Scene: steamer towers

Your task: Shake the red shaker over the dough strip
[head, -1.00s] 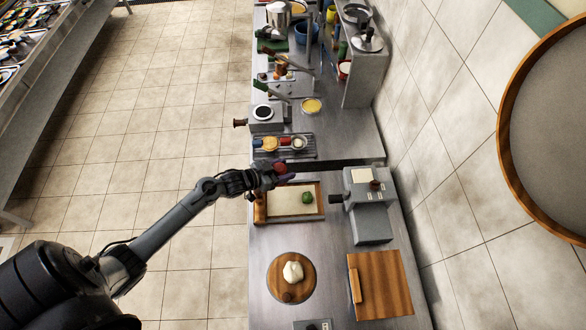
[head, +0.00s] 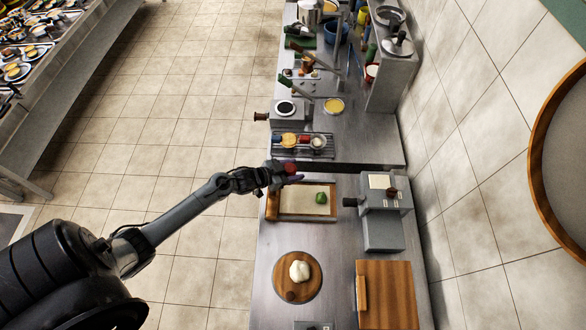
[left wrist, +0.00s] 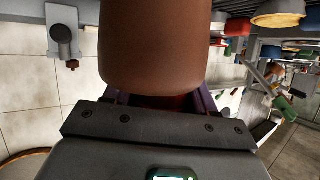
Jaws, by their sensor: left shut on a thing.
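My left gripper (head: 287,171) is shut on the red shaker (head: 291,168) and holds it at the far edge of a shallow wooden-edged tray (head: 271,203). The shaker also shows in the left wrist view (left wrist: 155,45) as a large reddish-brown cylinder between the fingers; its ends are not clearly seen. A pale flat sheet (head: 298,203), which may be the dough strip, lies in the tray. A green item (head: 321,198) rests on its right part. I cannot tell the shaker's exact height above it. My right gripper is not in view.
A grey machine (head: 382,215) stands right of the tray. A round board (head: 280,286) with a white dough ball (head: 299,270) and a wooden board (head: 390,295) lie nearer. A rack (head: 329,152) with small containers is beyond the tray.

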